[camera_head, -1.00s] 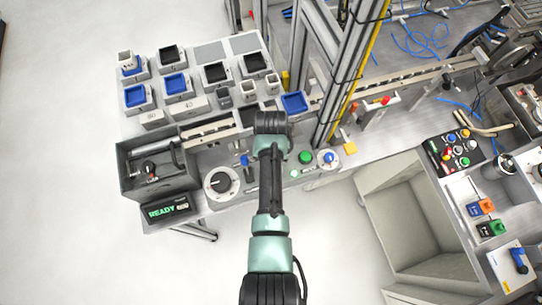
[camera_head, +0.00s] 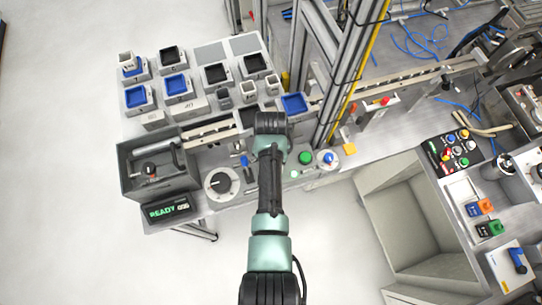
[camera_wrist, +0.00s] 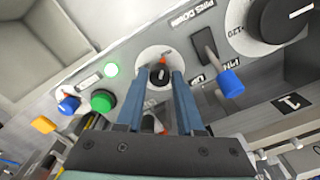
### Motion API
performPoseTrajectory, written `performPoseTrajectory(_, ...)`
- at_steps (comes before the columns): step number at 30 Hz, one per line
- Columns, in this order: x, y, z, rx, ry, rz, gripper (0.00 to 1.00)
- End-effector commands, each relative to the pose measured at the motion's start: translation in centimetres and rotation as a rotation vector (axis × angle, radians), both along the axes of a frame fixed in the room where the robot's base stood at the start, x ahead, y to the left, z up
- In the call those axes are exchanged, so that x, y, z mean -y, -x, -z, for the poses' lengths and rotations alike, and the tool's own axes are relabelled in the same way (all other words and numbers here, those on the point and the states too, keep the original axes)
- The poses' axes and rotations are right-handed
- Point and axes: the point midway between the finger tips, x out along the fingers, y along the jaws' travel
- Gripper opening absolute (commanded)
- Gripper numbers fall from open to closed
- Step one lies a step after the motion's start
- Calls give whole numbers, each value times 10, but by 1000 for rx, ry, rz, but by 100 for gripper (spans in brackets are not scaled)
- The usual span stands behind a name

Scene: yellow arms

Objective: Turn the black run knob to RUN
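The black run knob (camera_wrist: 160,75) sits on a round white plate (camera_wrist: 147,57) on the grey panel in the wrist view. A small red mark shows at the plate's upper edge. My gripper (camera_wrist: 159,73) has two blue-grey fingers, held apart, with their tips on either side of the knob. I cannot tell whether the tips touch it. In the head view, my arm hides the knob and my fingers.
A blue-tipped lever (camera_wrist: 230,82) and a large black dial (camera_wrist: 275,20) lie right of the knob. A lit green lamp (camera_wrist: 111,70), a green button (camera_wrist: 102,100) and a blue knob (camera_wrist: 68,104) lie left. A READY display (camera_head: 167,209) stands at the panel's front.

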Motion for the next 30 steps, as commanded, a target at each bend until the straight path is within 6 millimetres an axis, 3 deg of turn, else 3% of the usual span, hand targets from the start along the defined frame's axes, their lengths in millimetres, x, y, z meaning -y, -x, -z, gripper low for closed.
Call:
performPoseTrajectory(1, 0, 0, 0, 1, 0, 0, 48)
performPoseTrajectory(3, 0, 0, 0, 0, 0, 0, 61)
performPoseTrajectory(4, 0, 0, 0, 0, 0, -1, 62)
performPoseTrajectory(17, 0, 0, -9, 1, 0, -2, 62)
performPoseTrajectory(30, 0, -1, -89, 5, 0, -2, 62)
